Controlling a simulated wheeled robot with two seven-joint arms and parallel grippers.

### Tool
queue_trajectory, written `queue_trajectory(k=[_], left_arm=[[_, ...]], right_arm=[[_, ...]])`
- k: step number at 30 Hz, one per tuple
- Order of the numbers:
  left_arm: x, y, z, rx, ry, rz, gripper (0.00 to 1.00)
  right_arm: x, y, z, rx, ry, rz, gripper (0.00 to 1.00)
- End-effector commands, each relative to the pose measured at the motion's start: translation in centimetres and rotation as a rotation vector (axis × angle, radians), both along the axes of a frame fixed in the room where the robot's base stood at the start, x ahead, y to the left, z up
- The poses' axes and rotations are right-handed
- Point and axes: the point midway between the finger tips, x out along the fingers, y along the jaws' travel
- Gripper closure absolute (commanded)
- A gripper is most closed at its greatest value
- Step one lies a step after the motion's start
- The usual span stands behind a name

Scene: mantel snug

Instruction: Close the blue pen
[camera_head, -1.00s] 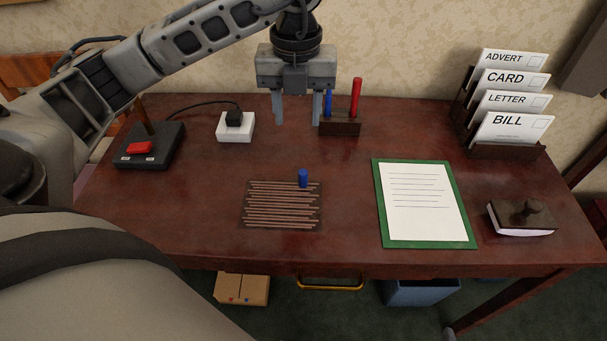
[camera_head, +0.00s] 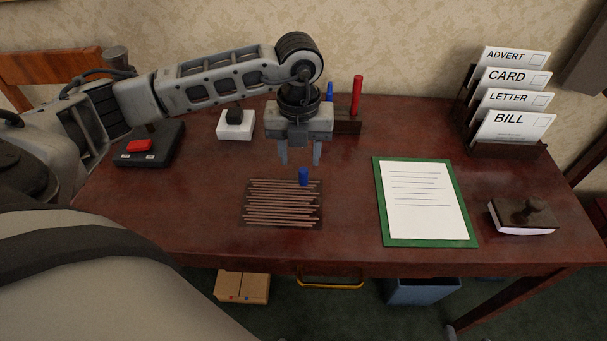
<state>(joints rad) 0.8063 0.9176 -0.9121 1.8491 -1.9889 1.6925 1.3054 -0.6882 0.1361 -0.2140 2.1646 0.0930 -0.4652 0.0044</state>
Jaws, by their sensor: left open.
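The blue pen (camera_head: 329,92) stands upright in a dark wooden holder (camera_head: 347,127) at the back of the desk; my left gripper hides its lower part. A small blue cap (camera_head: 303,176) stands upright on the far right part of a slatted mat (camera_head: 283,222). My left gripper (camera_head: 300,158) points down just behind and above the cap, with its two fingers apart and nothing between them. My right gripper is not in view.
A red pen (camera_head: 356,95) stands in the same holder. A white socket block (camera_head: 236,125) and a black box with a red switch (camera_head: 140,146) are at the left.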

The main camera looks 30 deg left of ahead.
Motion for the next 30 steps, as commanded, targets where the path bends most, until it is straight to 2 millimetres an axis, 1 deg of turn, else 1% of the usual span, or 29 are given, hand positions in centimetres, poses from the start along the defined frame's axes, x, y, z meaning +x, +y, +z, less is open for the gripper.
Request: queue_trajectory(k=[2, 9, 11, 14, 23, 24, 26, 27, 28, 30], left_arm=[[0.0, -0.2, -0.7, 0.000, 0.004, 0.000, 0.56], [0.3, -0.7, -4.3, 0.000, 0.004, 0.000, 0.56], [0.3, -0.6, -4.8, 0.001, 0.004, -0.001, 0.56], [0.4, -0.6, -5.1, 0.000, 0.001, -0.001, 0.56], [0.4, -0.6, -5.1, 0.000, 0.001, -0.001, 0.56], [0.4, -0.6, -5.1, 0.000, 0.001, -0.001, 0.67], [0.4, -0.6, -5.1, 0.000, 0.001, -0.001, 0.84], [0.4, -0.6, -5.1, 0.000, 0.001, -0.001, 0.95], [0.4, -0.6, -5.1, 0.000, 0.001, -0.001, 1.00], [0.4, -0.6, -5.1, 0.000, 0.001, -0.001, 1.00]], right_arm=[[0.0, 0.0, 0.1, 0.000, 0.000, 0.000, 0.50], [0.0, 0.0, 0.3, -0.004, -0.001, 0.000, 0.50], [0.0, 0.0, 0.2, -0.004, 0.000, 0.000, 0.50], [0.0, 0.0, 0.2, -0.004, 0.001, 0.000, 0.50], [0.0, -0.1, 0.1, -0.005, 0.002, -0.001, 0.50], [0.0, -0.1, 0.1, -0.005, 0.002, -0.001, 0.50], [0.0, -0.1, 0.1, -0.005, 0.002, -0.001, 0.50], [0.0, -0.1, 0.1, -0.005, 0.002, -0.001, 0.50], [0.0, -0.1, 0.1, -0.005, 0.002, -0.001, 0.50], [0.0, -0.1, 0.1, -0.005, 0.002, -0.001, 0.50]])
